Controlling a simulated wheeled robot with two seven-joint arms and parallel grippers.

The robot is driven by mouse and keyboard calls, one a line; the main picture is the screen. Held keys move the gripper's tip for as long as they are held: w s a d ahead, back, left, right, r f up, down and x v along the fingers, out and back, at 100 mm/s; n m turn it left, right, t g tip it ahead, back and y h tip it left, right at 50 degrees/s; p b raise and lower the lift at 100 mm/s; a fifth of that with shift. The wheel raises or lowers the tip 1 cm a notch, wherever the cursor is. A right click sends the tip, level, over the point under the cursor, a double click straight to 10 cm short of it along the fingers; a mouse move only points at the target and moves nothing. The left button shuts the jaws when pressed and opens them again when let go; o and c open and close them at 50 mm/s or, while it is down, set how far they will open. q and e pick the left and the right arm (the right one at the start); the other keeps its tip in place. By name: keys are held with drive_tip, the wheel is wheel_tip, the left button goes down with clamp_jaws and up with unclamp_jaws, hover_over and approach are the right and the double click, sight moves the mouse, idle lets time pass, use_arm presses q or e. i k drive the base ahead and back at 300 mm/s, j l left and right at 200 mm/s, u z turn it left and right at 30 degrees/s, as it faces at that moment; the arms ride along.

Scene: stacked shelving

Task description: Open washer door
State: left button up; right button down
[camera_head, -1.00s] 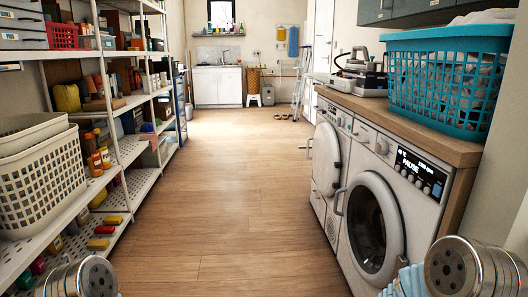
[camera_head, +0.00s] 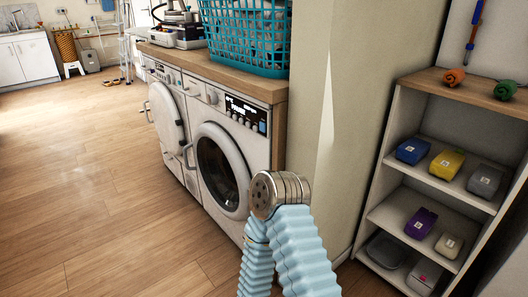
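The nearer white washer (camera_head: 252,160) stands left of centre under a wooden counter, with a lit display on its panel. Its round door (camera_head: 217,170) has dark glass and a white rim and looks shut. A handle (camera_head: 187,157) sits at the left of the rim. A second white machine stands just beyond it, with a pale round door (camera_head: 165,115); I cannot tell if that one is ajar. A metal joint and light-blue sleeve of my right arm show at lower centre, overlapping the washer's lower right side. Neither gripper is in view.
A teal laundry basket (camera_head: 247,38) stands on the counter (camera_head: 250,86). A wall juts out right of the washers. A low shelf (camera_head: 462,90) with several coloured boxes stands at the right. The wooden floor (camera_head: 85,200) left of the washers is clear.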

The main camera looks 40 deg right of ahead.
sight(223, 174)
drive_tip(key=z, duration=0.75)
drive_tip(key=i+j+z, duration=0.15)
drive_tip(key=z, duration=0.25)
drive_tip(key=i+j+z, duration=0.2)
drive_tip(key=z, duration=0.15)
drive_tip(key=i+j+z, duration=0.15)
drive_tip(key=j+z, duration=0.25)
